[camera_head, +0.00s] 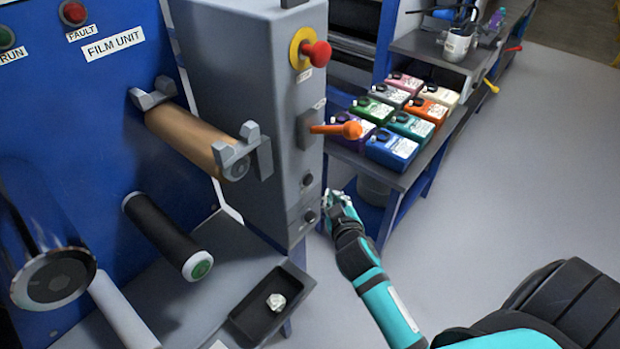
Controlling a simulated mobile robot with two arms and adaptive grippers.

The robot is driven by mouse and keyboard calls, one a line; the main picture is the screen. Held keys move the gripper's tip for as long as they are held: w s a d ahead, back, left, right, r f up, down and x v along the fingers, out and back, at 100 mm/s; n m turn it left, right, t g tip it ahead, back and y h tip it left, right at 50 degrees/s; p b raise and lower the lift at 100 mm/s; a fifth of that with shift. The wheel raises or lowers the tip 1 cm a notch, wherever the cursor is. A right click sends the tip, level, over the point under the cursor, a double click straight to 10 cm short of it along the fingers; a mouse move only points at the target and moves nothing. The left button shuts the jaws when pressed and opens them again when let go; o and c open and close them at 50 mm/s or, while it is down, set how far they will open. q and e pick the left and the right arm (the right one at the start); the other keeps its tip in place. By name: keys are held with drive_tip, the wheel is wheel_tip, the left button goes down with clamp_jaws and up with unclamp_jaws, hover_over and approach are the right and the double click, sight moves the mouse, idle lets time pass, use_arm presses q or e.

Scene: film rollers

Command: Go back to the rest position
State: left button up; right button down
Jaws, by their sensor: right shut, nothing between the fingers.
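My right gripper (338,203) is at the end of my teal and black right arm, which comes in from the lower right. It is small in view, beside the lower front edge of the grey control box (268,120), over the floor and below the shelf of coloured containers. It is shut with nothing in it. I cannot tell whether it touches the box. My left gripper and left arm are not in view.
The blue film unit (105,85) holds a brown roller (185,138) and a black roller (160,232). The box carries a red button (318,54) and an orange lever (345,130). A black tray (245,328) holds a crumpled piece (276,302). Coloured containers (391,149) stand on a shelf. Floor at right is clear.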

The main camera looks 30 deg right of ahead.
drive_tip(key=shift+s+d, duration=0.25)
drive_tip(key=shift+s, duration=0.35)
drive_tip(key=s+a+f+g+y, duration=0.1)
drive_tip(key=s+a+f+g, duration=0.2)
drive_tip(key=f, duration=0.7)
drive_tip(key=s+a+f+n+g+y, duration=0.15)
drive_tip(key=s+f, duration=0.35)
drive_tip(key=f, duration=0.5)
drive_tip(key=s+a+f+g+y, duration=0.1)
drive_tip(key=s+a+f+y, duration=0.2)
drive_tip(key=f, duration=0.7)
drive_tip(key=s+f+g, duration=0.2)
drive_tip(key=s+f, duration=0.3)
drive_tip(key=s, duration=0.5)
drive_tip(key=s+a+f+g, duration=0.1)
drive_tip(key=s+f+g, duration=0.1)
drive_tip(key=s+f, duration=0.4)
drive_tip(key=s+a+f+g, duration=0.1)
drive_tip(key=s+f+g, duration=0.2)
drive_tip(key=s, duration=1.2)
wheel_tip(320, 180, down, 3)
drive_tip(key=shift+r, duration=0.1)
drive_tip(key=shift+s+m, duration=0.1)
drive_tip(key=shift+m, duration=0.15)
